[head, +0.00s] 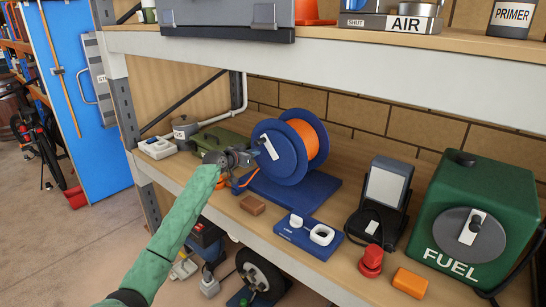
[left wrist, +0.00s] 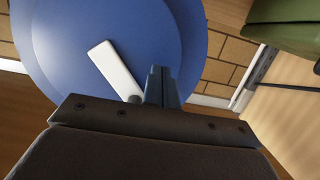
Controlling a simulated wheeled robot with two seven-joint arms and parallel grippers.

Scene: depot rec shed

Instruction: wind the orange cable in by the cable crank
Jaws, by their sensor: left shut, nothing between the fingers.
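The cable reel (head: 290,162) is a blue drum on a blue base on the shelf, with orange cable (head: 312,140) wound on it. A loose orange end hangs by its lower left side. The cable crank (head: 270,147) is a white bar on the drum's near face; it also shows in the left wrist view (left wrist: 112,68), slanting down to a grey knob partly hidden by my gripper. My left gripper (head: 258,149) is shut and empty, its fingertips (left wrist: 160,82) close beside the knob end. Whether they touch it I cannot tell. My right gripper is out of view.
A green fuel can (head: 455,185), a grey-screened device (head: 385,190), a red knob (head: 371,262) and an orange block (head: 410,282) stand to the right. An upper shelf (head: 350,58) overhangs.

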